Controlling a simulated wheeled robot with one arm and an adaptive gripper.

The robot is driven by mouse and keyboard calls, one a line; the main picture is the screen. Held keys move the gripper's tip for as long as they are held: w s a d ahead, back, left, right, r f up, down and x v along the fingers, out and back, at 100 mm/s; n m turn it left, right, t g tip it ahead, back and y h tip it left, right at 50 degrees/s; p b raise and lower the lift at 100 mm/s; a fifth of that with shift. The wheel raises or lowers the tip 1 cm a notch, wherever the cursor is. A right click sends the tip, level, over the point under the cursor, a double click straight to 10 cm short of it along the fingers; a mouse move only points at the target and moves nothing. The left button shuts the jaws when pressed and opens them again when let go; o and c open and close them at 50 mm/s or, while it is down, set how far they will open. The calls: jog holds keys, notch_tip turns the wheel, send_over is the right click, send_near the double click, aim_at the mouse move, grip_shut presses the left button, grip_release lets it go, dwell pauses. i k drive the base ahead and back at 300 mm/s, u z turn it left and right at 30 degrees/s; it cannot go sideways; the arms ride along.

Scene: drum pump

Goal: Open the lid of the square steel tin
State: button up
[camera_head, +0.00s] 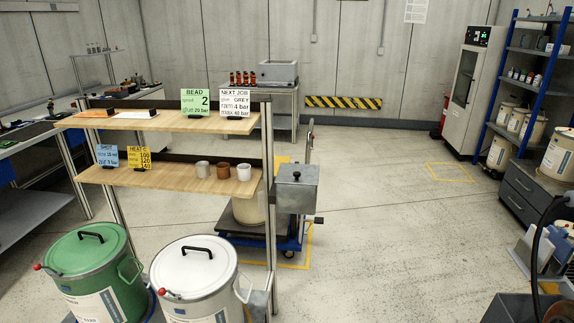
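A grey square metal box (296,195) stands right of the wooden shelf rack, near the middle of the view. It looks like the square steel tin. Its flat top (306,170) appears shut and has a small dark knob on it. A dark handle-like part sticks out to the right below the box. How the box is supported is partly hidden by the rack. Another grey metal box (277,70) sits on a table at the back wall. My gripper is not in view.
The wooden rack (165,122) holds cards and small cups. A green lidded drum (92,275) and a white lidded drum (195,280) stand in front.

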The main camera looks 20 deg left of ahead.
aim_at(288, 173)
jog(key=u, duration=0.75)
jog(key=i, duration=0.9)
jog(key=u, duration=1)
